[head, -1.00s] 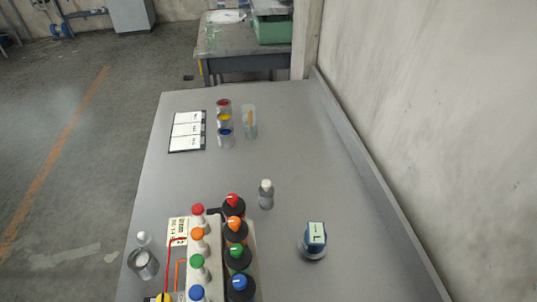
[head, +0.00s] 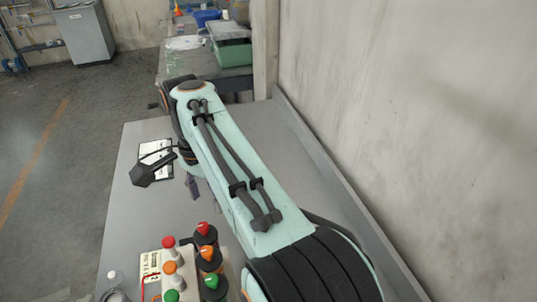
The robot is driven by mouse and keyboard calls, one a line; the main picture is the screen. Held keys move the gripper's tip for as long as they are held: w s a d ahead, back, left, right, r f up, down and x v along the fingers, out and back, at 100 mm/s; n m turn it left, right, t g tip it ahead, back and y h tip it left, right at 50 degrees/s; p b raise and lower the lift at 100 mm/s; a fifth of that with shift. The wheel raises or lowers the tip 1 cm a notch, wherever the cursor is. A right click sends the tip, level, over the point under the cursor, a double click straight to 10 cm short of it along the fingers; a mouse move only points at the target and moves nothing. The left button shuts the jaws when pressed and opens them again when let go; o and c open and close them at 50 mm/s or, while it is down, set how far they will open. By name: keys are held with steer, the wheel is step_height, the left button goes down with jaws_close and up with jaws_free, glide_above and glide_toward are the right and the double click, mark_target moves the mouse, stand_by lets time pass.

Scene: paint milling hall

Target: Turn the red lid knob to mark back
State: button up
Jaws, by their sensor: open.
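The red lid knob (head: 203,229) sits on a round black lid, at the back of a row of similar knobs near the bottom of the head view. Which way its pointer faces is too small to tell. My pale green arm reaches over the table from the lower right. My gripper (head: 193,187) shows only in part under the wrist, behind and slightly left of the red lid knob and apart from it. It holds nothing that I can see. The arm hides most of it.
Orange (head: 207,254) and green (head: 211,281) lid knobs stand in front of the red one. A red-capped bottle (head: 168,243) and others stand to their left. A clipboard (head: 146,157) lies behind. A wall with a raised table edge (head: 335,165) runs along the right.

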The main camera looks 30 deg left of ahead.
mark_target(203, 225)
steer(key=shift+s+a+f+n, duration=0.35)
steer(key=shift+s+a, duration=0.15)
steer(key=shift+s, duration=0.25)
steer(key=shift+s+f, duration=0.1)
steer(key=shift+f, duration=0.25)
step_height(203, 225, down, 6)
steer(key=shift+r, duration=0.1)
jaws_close()
